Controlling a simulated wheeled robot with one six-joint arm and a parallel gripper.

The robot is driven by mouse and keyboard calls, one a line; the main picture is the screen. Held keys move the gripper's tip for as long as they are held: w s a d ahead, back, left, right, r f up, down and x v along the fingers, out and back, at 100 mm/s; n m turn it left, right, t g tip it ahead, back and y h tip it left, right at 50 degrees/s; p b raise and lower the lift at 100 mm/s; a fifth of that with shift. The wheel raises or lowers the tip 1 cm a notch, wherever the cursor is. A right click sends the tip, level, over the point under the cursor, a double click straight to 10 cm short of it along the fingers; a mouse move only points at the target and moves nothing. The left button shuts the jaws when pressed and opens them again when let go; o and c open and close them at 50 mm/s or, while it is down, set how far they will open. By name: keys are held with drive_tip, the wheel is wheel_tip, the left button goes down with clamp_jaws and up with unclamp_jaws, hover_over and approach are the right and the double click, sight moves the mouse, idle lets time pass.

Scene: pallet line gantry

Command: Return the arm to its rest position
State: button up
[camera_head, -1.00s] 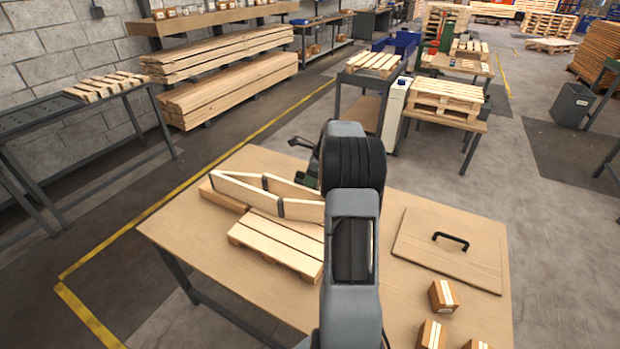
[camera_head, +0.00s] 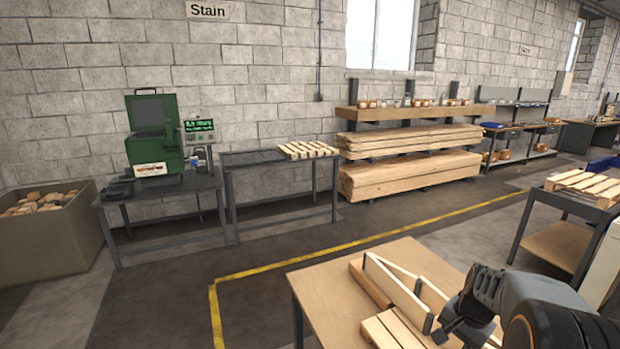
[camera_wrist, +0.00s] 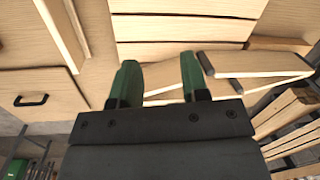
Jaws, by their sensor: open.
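My gripper (camera_wrist: 160,82) is open in the wrist view, with two green fingers apart and nothing between them. My arm reaches into the lower right of the head view, its wrist over the wooden worktable (camera_head: 325,290). A small slatted pallet (camera_head: 392,332) lies on that table, partly cut off and hidden by the wrist; in the wrist view a slatted pallet (camera_wrist: 185,28) lies beyond the fingers. A frame of pale boards with dark clips (camera_head: 400,290) stands beside the wrist. It also shows right of the fingers in the wrist view (camera_wrist: 250,64).
A board with a black handle (camera_wrist: 45,90) lies left of the fingers. Across a yellow floor line stand a dark bench (camera_head: 265,157) with a slatted pallet, a green machine (camera_head: 155,135), a bin of wood scraps (camera_head: 50,245) and stacked planks (camera_head: 410,172). Floor between is clear.

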drive_tip(key=s+a+r+n+t, duration=0.1)
drive_tip(key=s+a+r+n, duration=0.2)
drive_tip(key=s+a+n, duration=0.2)
drive_tip(key=s+a+r+n+t+h, duration=0.1)
drive_tip(key=s+a+r+n, duration=0.2)
drive_tip(key=a, duration=0.8)
drive_tip(key=s+n, duration=0.2)
drive_tip(key=s, duration=0.1)
drive_tip(key=shift+a+r+n+t, duration=0.2)
drive_tip(key=shift+r+n+t, duration=0.1)
drive_tip(key=shift+r+t, duration=0.1)
idle(0.5)
